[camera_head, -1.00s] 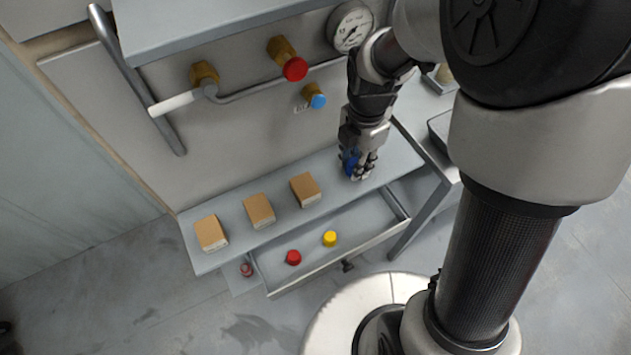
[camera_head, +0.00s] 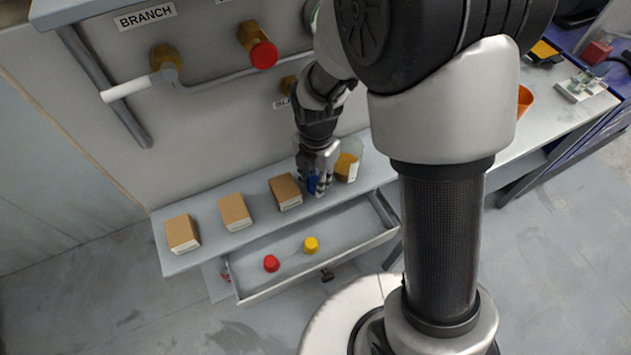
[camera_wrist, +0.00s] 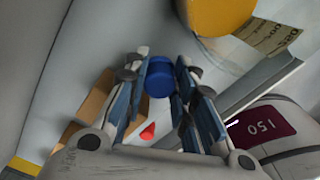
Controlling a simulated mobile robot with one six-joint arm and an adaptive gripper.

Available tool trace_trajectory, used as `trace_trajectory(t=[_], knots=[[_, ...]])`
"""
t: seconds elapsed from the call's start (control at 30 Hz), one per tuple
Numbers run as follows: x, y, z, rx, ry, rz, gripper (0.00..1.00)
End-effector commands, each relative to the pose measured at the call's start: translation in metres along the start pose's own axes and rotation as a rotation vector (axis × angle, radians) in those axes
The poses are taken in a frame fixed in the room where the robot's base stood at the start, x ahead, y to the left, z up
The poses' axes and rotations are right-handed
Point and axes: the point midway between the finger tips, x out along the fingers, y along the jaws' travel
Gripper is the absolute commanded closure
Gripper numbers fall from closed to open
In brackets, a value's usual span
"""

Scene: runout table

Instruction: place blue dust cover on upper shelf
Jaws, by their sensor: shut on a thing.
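The blue dust cover (camera_head: 311,184) is between the fingers of my gripper (camera_head: 317,190). My gripper is shut on it, and its fingers partly hide it in the head view. In the wrist view the round blue cover (camera_wrist: 159,78) shows between the fingertips (camera_wrist: 160,70). My gripper hangs over the right part of a grey ledge (camera_head: 215,225), just right of the nearest cardboard box. Whether the cover touches the ledge cannot be told. Another grey shelf (camera_head: 85,8) runs along the top left edge of the head view.
Boxes (camera_head: 182,233), (camera_head: 234,212) and (camera_head: 285,192) stand on the ledge. A clear container with yellow contents (camera_head: 346,168) is close right of my gripper. Below, an open drawer (camera_head: 290,275) holds a red cap (camera_head: 271,263) and a yellow cap (camera_head: 311,244). Pipes and valves line the wall.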

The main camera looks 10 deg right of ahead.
Motion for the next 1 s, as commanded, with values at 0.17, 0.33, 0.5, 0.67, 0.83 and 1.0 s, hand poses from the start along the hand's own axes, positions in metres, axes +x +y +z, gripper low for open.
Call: trace_trajectory(t=[0.17,0.33,0.5,0.67,0.83,1.0], knots=[[0.0084,0.0003,0.0003,0.0,-0.001,0.001,0.87],[0.0091,0.0003,0.0003,0.0,-0.001,0.001,0.87],[0.0111,0.0002,0.0003,0.0,-0.001,0.001,0.7],[0.0111,0.0001,0.0002,0.0,0.0,0.001,0.6],[0.011,0.0002,0.0002,0.0,-0.001,0.001,0.56],[0.0106,0.0002,0.0002,0.0,-0.001,0.001,0.56]])
